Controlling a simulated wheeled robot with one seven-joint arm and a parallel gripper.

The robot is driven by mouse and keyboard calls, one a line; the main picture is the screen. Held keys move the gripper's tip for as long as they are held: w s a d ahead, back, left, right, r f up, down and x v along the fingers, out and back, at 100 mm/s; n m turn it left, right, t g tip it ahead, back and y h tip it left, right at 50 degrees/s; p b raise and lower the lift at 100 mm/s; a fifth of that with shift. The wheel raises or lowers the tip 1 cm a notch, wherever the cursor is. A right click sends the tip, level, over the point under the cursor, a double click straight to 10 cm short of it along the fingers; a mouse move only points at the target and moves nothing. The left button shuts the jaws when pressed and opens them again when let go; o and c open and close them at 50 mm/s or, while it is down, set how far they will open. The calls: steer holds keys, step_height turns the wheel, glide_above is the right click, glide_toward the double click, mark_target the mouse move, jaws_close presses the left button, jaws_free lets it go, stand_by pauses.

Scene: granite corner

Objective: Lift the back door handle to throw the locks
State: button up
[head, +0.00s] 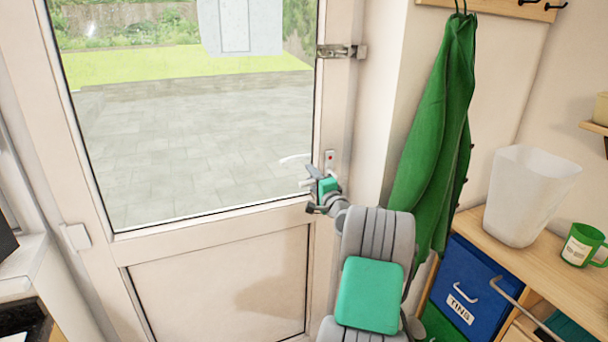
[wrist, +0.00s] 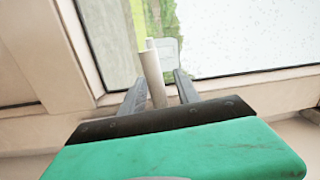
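The back door (head: 215,270) is white with a large glass pane and stands closed at the left of the head view. Its pale lever handle (head: 305,183) is at the right edge of the door, partly hidden by my gripper (head: 318,190). In the wrist view the handle (wrist: 152,75) runs between the two grey fingers of my gripper (wrist: 158,88). The fingers stand apart on either side of it, with a gap visible on the right. Contact on the left is unclear.
A metal latch (head: 342,51) sits higher on the door frame. A green cloth (head: 436,130) hangs from a hook rail right of the door. A wooden shelf unit at the right holds a white bin (head: 525,195), a green mug (head: 581,245) and a blue tins box (head: 468,290).

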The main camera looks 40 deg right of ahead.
steer(key=shift+a, duration=0.1)
jaws_close()
steer(key=shift+w+r, duration=0.1)
steer(key=shift+r, duration=0.15)
stand_by(1.0)
